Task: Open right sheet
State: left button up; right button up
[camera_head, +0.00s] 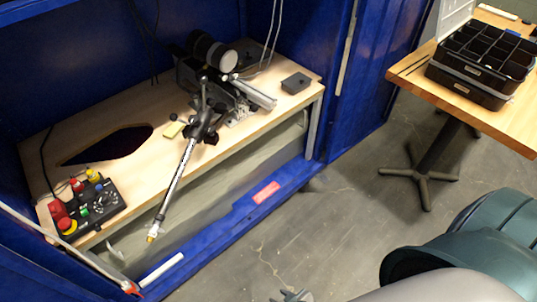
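Blue sheet material encloses the workbench bay. The blue sheet on the right side (362,85) hangs upright beside the bench's right end, with a pale strip running down it. The front of the bay is open to view, with a low blue edge along the floor. My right gripper (292,296) shows only as a small grey tip at the bottom edge, over the floor and well apart from the sheet. Most of it is cut off, so its opening cannot be judged. My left gripper is not in view.
A wooden bench (100,160) carries a mounted device (215,75) and a control box (88,205) with coloured buttons. A wooden table (480,105) with a black compartment case (480,65) stands at right.

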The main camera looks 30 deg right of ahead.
aim_at(246, 169)
jog(key=i+l+z, duration=0.1)
jog(key=l, duration=0.3)
jog(key=l+z, duration=0.1)
jog(key=l, duration=0.3)
jog(key=i+l, duration=0.2)
jog(key=l, duration=0.15)
jog(key=i+l+z, duration=0.15)
jog(key=l, duration=0.25)
jog(key=l+z, duration=0.1)
jog(key=l, duration=0.3)
jog(key=i+l+z, duration=0.1)
jog(key=l, duration=0.25)
jog(key=i+l+z, duration=0.1)
jog(key=i+l, duration=0.15)
jog(key=l, duration=0.1)
